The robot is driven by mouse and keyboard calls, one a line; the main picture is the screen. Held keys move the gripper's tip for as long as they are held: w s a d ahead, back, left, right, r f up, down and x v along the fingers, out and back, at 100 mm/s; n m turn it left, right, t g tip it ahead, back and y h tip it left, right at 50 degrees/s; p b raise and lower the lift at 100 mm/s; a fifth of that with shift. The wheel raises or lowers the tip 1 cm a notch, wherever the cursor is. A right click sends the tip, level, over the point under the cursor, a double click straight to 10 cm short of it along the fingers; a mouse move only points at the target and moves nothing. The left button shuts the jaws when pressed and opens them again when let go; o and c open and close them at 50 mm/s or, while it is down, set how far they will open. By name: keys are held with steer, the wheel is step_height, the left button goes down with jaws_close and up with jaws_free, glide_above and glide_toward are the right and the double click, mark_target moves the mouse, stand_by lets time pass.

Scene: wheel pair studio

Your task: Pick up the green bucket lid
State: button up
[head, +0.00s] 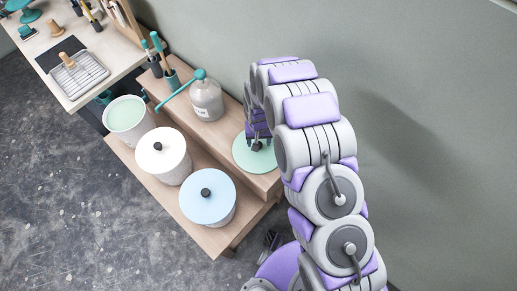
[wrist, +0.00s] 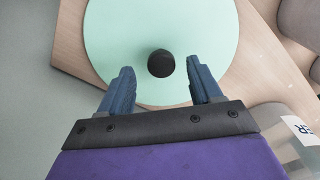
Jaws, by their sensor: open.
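The green bucket lid (head: 247,160) lies flat on the upper step of the wooden shelf, near its right end, partly hidden by my arm in the head view. In the wrist view the lid (wrist: 115,45) is a pale green disc with a black round knob (wrist: 161,63) at its centre. My gripper (wrist: 163,80) is open, with its two blue fingers over the lid on either side of the knob, just short of it in the picture. I cannot tell the exact height of the fingers above the lid. In the head view my gripper (head: 257,143) shows small at the lid.
On the lower step stand an open bucket with green contents (head: 126,117), a white-lidded bucket (head: 163,158) and a blue-lidded bucket (head: 208,201). A glass bottle with a teal pump (head: 207,101) stands left of the lid. A wall (head: 430,120) rises behind.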

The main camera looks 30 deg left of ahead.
steer(key=shift+a+f, duration=0.2)
steer(key=shift+f, duration=0.9)
steer(key=shift+c, duration=0.5)
steer(key=shift+d+r, duration=0.1)
steer(key=c, duration=1.1)
